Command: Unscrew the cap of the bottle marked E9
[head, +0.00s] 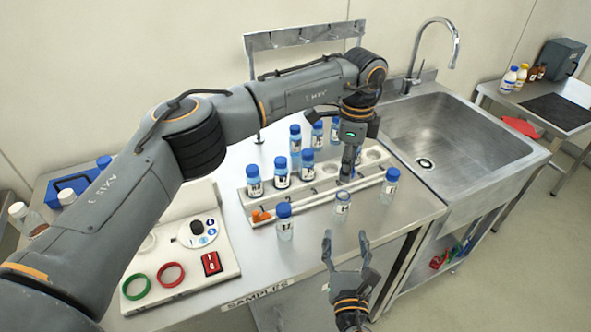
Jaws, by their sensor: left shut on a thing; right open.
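Several small clear bottles with blue caps and white labels stand in and around a pale rack (262,222) on the steel bench. The labels are too small to read, so I cannot tell which bottle is E9. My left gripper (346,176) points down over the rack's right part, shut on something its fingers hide. A bottle (342,207) stands just in front of and below its fingertips; I cannot tell if they touch. My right gripper (346,246) is open and empty, pointing up at the bench's front edge, below that bottle. Another capped bottle (284,222) stands to the left.
A capped bottle (390,186) stands at the rack's right end. An orange item (261,215) lies at its left front. A panel with a green ring (136,287), a red ring (171,274) and a red switch (211,263) is at left. A sink (445,140) is at right.

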